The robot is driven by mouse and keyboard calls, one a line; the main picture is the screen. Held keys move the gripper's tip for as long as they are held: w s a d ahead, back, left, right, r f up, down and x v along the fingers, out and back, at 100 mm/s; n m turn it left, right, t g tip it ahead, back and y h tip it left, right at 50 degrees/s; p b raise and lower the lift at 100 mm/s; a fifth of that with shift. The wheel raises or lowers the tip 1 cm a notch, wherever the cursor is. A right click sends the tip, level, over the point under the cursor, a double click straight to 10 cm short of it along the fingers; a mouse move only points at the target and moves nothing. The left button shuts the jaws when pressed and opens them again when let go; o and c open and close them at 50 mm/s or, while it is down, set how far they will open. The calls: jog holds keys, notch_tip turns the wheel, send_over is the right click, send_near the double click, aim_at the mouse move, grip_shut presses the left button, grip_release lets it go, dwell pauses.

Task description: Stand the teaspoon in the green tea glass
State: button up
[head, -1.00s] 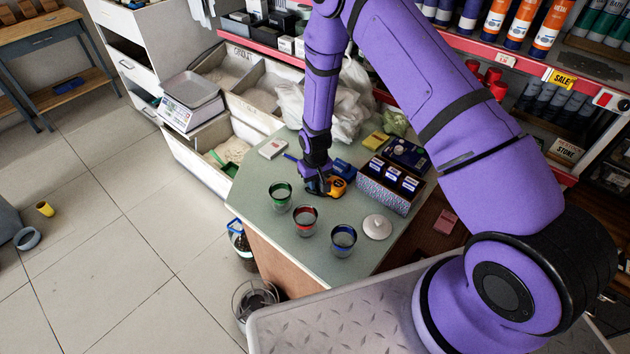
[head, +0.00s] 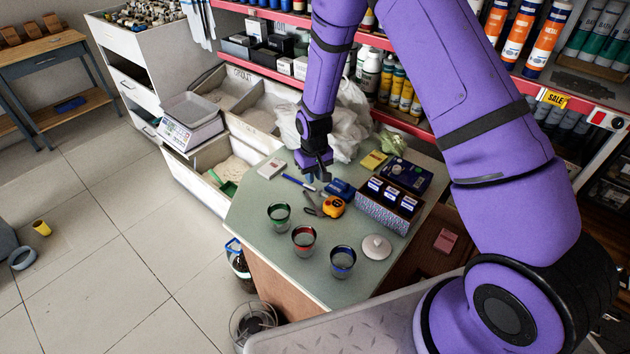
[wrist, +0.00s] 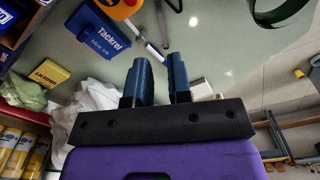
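The green tea glass (head: 279,215), clear with a green rim, stands upright at the left edge of the green counter. Part of its green rim shows at the top right of the wrist view (wrist: 290,14). My gripper (head: 313,177) hangs above the counter, behind the glass. In the wrist view its two blue fingers (wrist: 160,75) are parted, with nothing visible between them. I cannot make out the teaspoon for certain. A slim dark grey item (head: 311,203) lies below my gripper, beside the tape measure; I cannot tell whether it is the spoon.
A red-rimmed glass (head: 303,241) and a blue-rimmed glass (head: 342,262) stand nearby. An orange tape measure (head: 333,207), a blue pen (head: 298,182), a blue box (head: 341,188), a patterned box (head: 385,212) and a pale lid (head: 376,247) crowd the counter.

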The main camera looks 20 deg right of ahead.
jog(key=s+d+r+t, duration=0.1)
jog(key=s+d+r, duration=0.15)
jog(key=r, duration=0.75)
jog(key=s+d+r+m+t, duration=0.1)
jog(key=s+d+r, duration=0.15)
jog(key=r, duration=0.75)
jog(key=s+d+r, duration=0.1)
jog(key=s+r, duration=0.2)
jog(key=r, duration=0.7)
jog(key=s+d+r+t, duration=0.1)
jog(key=s+r, duration=0.3)
jog(key=s, duration=0.3)
jog(key=s+d+r+t, duration=0.1)
jog(key=s+d+r, duration=0.1)
jog(key=s+r, duration=0.3)
jog(key=s+d+r+m+t, duration=0.1)
jog(key=s+r, duration=0.3)
jog(key=s, duration=0.7)
jog(key=shift+s+d+r, duration=0.15)
jog(key=shift+d+r, duration=0.25)
jog(key=shift+d, duration=0.15)
jog(key=shift+o, duration=0.3)
jog(key=shift+s, duration=0.3)
jog(key=n+g, duration=0.2)
jog(key=g, duration=0.3)
send_over(314, 204)
notch_tip(314, 204, down, 45)
jog(key=shift+f, duration=5.35)
grip_shut()
